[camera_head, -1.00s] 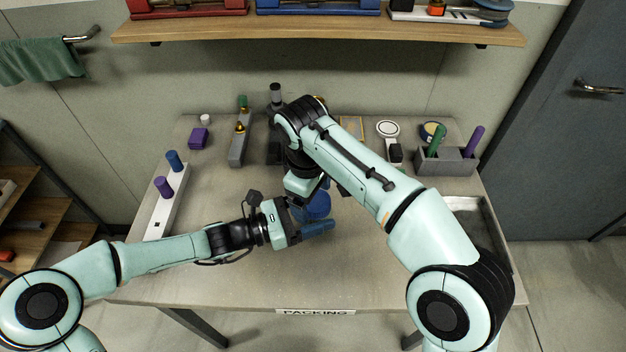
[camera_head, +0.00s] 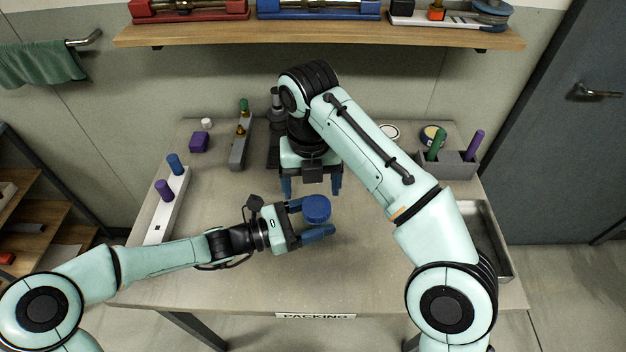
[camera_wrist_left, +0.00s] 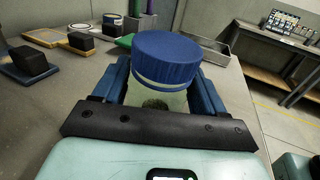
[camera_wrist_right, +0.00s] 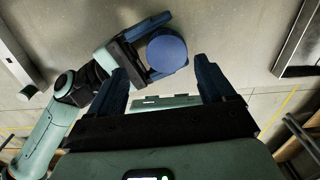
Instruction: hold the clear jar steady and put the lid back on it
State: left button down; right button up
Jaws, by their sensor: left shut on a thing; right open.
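The clear jar (camera_wrist_left: 160,98) stands upright between the fingers of my left gripper (camera_head: 312,219), which is shut on it. Something dark shows through its wall. The blue ribbed lid (camera_head: 316,208) sits on top of the jar; in the left wrist view the lid (camera_wrist_left: 167,60) covers the mouth, with a pale ring just under its edge. I cannot tell how tight it is. My right gripper (camera_head: 311,187) is open and empty, behind the lid and apart from it. In the right wrist view the lid (camera_wrist_right: 166,52) lies beyond its open fingertips.
A white rack with blue and purple pegs (camera_head: 166,207) stands at left, near a purple block (camera_head: 199,142). A grey holder with green and purple handles (camera_head: 452,165) and a grey tray (camera_head: 484,240) are at right. The front of the table is clear.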

aim_at(311, 206)
jog(key=n, duration=0.3)
jog(key=shift+s+d+r, duration=0.1)
jog(key=shift+d+r, duration=0.05)
jog(key=shift+r, duration=0.25)
jog(key=shift+f, duration=4.05)
jog(key=c, duration=1)
jog(key=shift+s+a, duration=0.1)
jog(key=shift+a, duration=0.1)
jog(key=m, duration=0.2)
jog(key=shift+a+m, duration=0.1)
jog(key=shift+m, duration=0.3)
jog(key=o, duration=1.2)
jog(key=shift+c, duration=0.2)
